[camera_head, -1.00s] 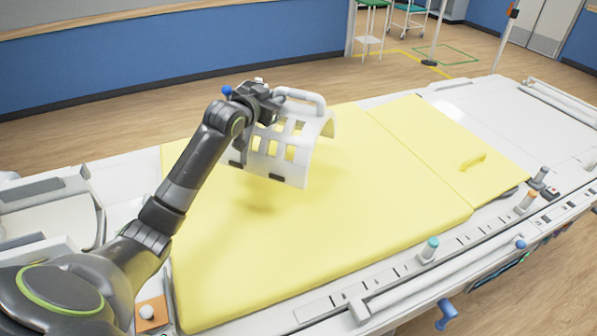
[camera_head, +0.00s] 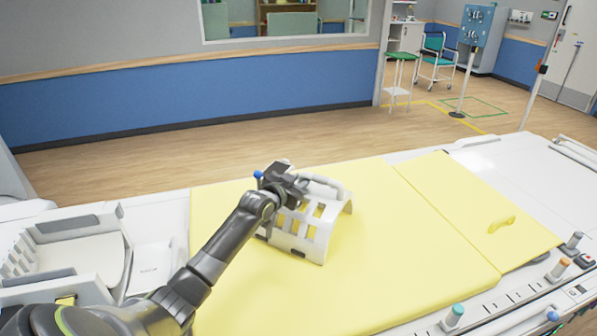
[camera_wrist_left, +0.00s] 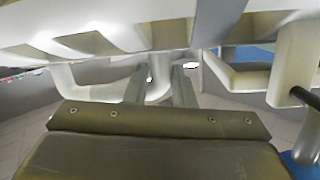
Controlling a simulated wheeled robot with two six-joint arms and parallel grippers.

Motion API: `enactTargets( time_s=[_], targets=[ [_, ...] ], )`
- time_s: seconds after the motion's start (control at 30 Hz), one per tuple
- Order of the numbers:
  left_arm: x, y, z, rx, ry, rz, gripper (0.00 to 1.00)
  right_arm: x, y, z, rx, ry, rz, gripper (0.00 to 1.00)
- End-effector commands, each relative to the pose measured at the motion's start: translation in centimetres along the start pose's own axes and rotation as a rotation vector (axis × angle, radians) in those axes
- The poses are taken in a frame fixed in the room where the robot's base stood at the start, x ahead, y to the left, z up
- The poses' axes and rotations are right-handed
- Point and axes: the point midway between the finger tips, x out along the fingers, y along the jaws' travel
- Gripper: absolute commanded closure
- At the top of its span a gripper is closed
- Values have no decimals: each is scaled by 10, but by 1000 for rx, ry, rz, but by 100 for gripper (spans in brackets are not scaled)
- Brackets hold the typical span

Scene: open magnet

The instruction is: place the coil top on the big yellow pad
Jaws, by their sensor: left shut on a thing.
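The coil top (camera_head: 318,228) is a white curved shell with rectangular openings and a handle on top. It is upright over the far middle part of the big yellow pad (camera_head: 400,275), with its lower edge at or very close to the surface; I cannot tell for sure whether it touches. My left gripper (camera_head: 296,186) is shut on the coil top's handle at its top left. In the left wrist view, the two fingers (camera_wrist_left: 160,84) close around a white bar of the coil top (camera_wrist_left: 75,40). My right gripper is out of view.
The pad lies on a white bed. A smaller yellow pad (camera_head: 480,215) with a grip adjoins it at right. A white open holder (camera_head: 85,250) stands at left. Colour-capped knobs (camera_head: 453,315) line the near right edge. The pad around the coil top is clear.

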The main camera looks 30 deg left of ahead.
Motion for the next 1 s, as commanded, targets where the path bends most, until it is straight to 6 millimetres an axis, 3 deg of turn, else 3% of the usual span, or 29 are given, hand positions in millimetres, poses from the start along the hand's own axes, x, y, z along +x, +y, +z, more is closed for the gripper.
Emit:
enactTargets(
  time_s=[0.2, 0.23, 0.4, 0.77, 1.0],
  targets=[
    [0, 0, -3, 5, 11, -1, 100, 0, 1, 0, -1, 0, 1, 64],
    [0, 0, 2, 2, -1, -1, 76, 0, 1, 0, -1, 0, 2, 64],
    [0, 0, 2, 1, 0, 0, 55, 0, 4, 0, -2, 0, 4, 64],
    [-3, 0, 2, 1, 1, 0, 55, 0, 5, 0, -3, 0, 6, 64],
    [-28, 0, 2, 4, 2, 0, 55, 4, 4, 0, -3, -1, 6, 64]
  ],
)
